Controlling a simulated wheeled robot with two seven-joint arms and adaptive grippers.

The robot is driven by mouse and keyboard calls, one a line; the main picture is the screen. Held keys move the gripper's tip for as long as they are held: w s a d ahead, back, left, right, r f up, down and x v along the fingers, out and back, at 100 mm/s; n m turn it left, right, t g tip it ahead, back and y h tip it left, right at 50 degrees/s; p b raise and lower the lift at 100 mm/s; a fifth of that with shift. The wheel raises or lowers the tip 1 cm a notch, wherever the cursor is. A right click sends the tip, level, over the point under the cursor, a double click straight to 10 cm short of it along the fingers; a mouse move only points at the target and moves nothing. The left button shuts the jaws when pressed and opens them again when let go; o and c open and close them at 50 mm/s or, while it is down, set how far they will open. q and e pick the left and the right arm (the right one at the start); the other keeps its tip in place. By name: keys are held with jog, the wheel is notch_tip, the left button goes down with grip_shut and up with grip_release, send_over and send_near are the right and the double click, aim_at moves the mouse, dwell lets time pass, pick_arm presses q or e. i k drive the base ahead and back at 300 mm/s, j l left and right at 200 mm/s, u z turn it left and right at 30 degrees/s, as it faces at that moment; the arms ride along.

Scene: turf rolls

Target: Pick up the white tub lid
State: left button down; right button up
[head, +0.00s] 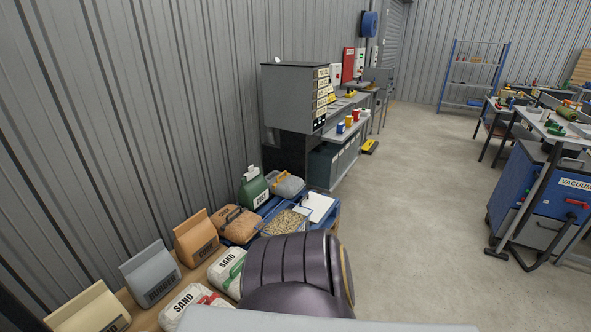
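A flat white rectangular thing (318,207) lies on the blue surface beside a clear tub of grain-like material (285,222). I cannot tell whether it is the white tub lid or a sheet or board. A small pale thing (278,60) sits on top of the grey cabinet, too small to identify. A large dark link of my own arm fills the lower middle and hides part of the bench. Neither of my grippers is in view.
Sand and rubber bags, including a grey rubber bag (152,274), line the wall at lower left. A green bottle-like container (253,188) stands behind the tub. A grey drawer cabinet (295,97) stands beyond. A blue vacuum cart (545,195) is at right. The middle floor is clear.

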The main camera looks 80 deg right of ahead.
aim_at(320, 204)
jog(key=z, duration=2.95)
